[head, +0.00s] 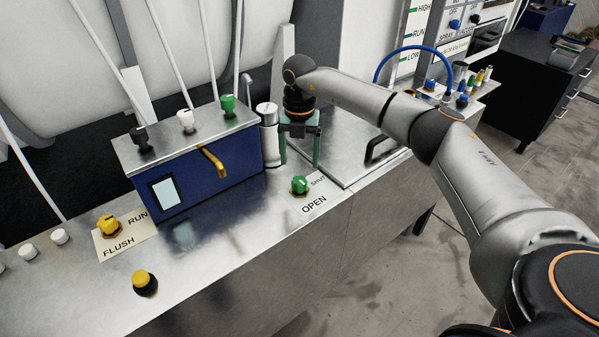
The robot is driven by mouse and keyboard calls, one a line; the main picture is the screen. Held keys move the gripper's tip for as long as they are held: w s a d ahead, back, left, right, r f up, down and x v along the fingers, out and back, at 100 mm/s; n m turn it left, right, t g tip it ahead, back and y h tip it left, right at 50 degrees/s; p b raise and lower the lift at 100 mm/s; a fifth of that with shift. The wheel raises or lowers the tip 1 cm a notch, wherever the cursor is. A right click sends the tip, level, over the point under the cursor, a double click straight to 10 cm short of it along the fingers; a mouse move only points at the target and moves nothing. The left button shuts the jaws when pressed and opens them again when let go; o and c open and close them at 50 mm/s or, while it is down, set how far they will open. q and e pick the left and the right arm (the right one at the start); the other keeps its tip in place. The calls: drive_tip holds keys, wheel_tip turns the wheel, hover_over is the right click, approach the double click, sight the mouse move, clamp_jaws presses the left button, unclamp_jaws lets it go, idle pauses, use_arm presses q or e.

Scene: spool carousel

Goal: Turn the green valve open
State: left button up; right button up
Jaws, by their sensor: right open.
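The green valve (300,185) is a small round knob on the steel counter. A plate beside it reads SHUT at its upper right and OPEN below it. I cannot tell which word the knob points to. My right gripper (299,163) points down just behind and above the valve in the picture. Its two green fingers are spread apart with nothing between them. I cannot tell whether a fingertip touches the counter. The valve is in full view and apart from the fingers. My left gripper is not in view.
A blue box (230,170) with black, white and green knobs on top and a yellow spout stands left of the valve. A steel cylinder (267,130) stands close to my gripper's left. A yellow FLUSH/RUN knob (108,224) and yellow button (145,282) are farther left.

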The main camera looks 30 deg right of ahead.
wheel_tip(320, 180, up, 6)
drive_tip(key=shift+f, duration=0.15)
idle(0.6)
